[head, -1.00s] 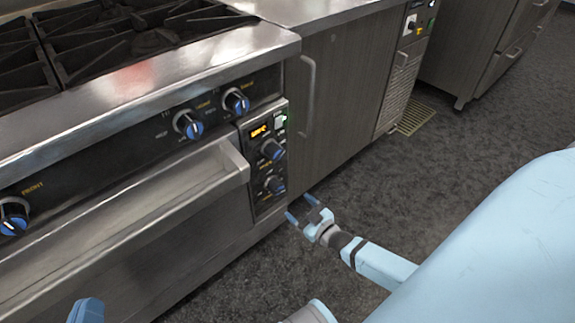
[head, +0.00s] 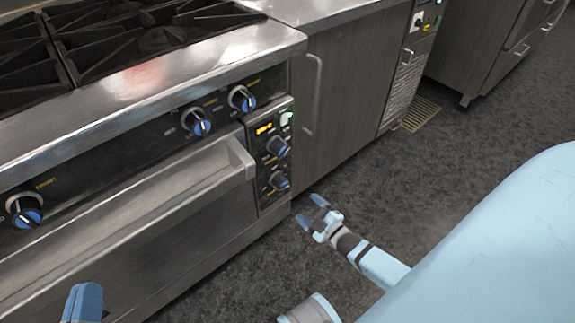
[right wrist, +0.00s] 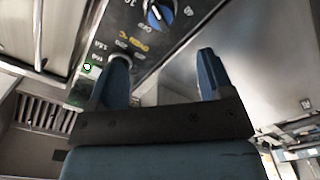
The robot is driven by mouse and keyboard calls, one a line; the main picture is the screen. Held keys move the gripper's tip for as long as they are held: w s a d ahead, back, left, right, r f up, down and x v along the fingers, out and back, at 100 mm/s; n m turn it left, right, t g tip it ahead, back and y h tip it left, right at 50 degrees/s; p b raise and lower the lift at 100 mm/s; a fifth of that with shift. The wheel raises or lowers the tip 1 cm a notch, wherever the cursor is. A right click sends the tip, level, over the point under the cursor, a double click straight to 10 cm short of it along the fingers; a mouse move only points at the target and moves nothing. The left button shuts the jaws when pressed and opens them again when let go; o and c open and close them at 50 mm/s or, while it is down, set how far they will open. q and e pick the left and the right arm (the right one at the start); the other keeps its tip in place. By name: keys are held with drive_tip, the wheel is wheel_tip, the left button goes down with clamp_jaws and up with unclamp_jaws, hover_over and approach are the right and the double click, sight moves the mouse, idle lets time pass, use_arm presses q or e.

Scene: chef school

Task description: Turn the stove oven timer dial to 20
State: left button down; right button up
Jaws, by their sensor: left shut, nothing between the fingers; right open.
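The oven control panel (head: 266,160) is a narrow dark upright strip at the right end of the stove front. It has an orange display and two blue-and-black dials, an upper dial (head: 278,147) and a lower dial (head: 279,181); their labels are too small to read in the head view. My right gripper (head: 311,211) is open and empty, to the right of and below the lower dial, apart from the panel. In the right wrist view a dial (right wrist: 158,13) shows beyond the open fingers. My left gripper (head: 86,302) is shut and empty at the bottom left.
Burner knobs (head: 196,122) line the stove front. The oven door handle (head: 238,158) sticks out just left of the panel. A cabinet (head: 340,90) with an upright handle stands to the right. Open floor (head: 420,175) lies around my right gripper.

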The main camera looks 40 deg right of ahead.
sight(285, 187)
drive_tip(key=w+b, duration=0.1)
drive_tip(key=w, duration=0.3)
drive_tip(key=w+b, duration=0.2)
drive_tip(key=w, duration=0.2)
drive_tip(key=w+a+b, duration=0.1)
drive_tip(key=w, duration=0.3)
drive_tip(key=shift+w+f, duration=0.15)
drive_tip(key=shift+w, duration=0.15)
drive_tip(key=shift+w+b, duration=0.35)
drive_tip(key=shift+w, duration=0.25)
use_arm(q)
wheel_tip(285, 187, down, 7)
drive_tip(key=g, duration=0.2)
drive_tip(key=shift+d+m+g, duration=0.25)
drive_tip(key=shift+m+g, duration=0.15)
